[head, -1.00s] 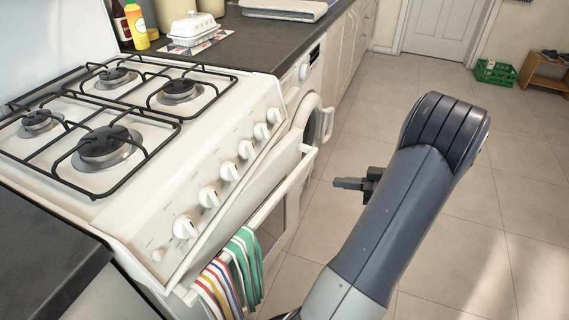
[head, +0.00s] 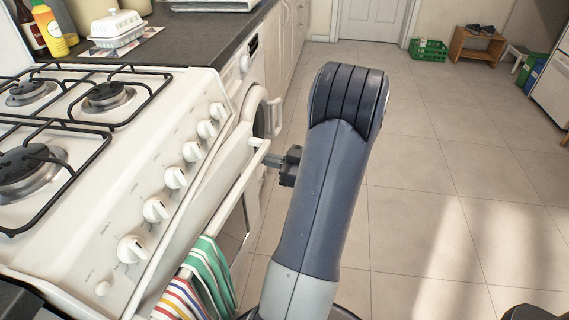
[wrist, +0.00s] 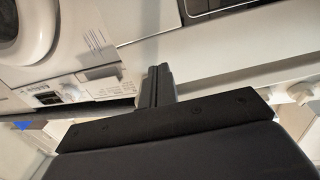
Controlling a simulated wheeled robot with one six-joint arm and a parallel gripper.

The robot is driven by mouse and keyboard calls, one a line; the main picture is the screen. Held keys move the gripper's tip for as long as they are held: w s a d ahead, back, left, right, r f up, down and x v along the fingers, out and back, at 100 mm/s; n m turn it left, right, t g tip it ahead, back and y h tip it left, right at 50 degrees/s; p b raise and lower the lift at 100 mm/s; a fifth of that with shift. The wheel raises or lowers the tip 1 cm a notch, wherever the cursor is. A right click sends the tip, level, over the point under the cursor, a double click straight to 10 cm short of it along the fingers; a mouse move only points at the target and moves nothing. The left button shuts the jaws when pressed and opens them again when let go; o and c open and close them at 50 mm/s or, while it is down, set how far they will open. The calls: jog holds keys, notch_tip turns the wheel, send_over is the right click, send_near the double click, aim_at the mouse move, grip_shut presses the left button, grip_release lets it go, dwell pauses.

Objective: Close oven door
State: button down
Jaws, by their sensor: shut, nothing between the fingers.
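The oven door (head: 232,212) is on the front of the white stove, below the knob panel. It stands slightly ajar, leaning out at the top. Its white handle bar (head: 240,184) runs along the top edge, with striped towels (head: 208,275) hanging at the near end. My gripper (head: 270,160) is shut and empty, beside the far end of the handle. I cannot tell whether it touches. In the wrist view the closed fingers (wrist: 157,80) point toward the white front and dark door glass (wrist: 208,8). My arm hides part of the floor.
A washer (head: 257,88) with a round door stands beyond the stove, close to my gripper. The counter (head: 200,38) holds bottles and a white box. The tiled floor (head: 430,190) to the right is clear. A green crate (head: 428,50) and a small bench sit far back.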

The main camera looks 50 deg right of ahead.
aim_at(246, 155)
jog(key=shift+x, duration=1.25)
jog(key=shift+w+a+f+b, duration=0.1)
jog(key=shift+w+f+b, duration=0.1)
jog(key=shift+w+b, duration=0.25)
jog(key=w+a+n+g+y+b, duration=0.1)
jog(key=w+a+n+y+b, duration=0.1)
jog(key=w+b, duration=0.3)
jog(key=w+y, duration=0.1)
jog(key=w, duration=0.1)
jog(key=shift+w+a+r, duration=0.25)
jog(key=shift+a+r, duration=0.05)
jog(key=shift+r, duration=0.1)
jog(key=shift+f, duration=0.1)
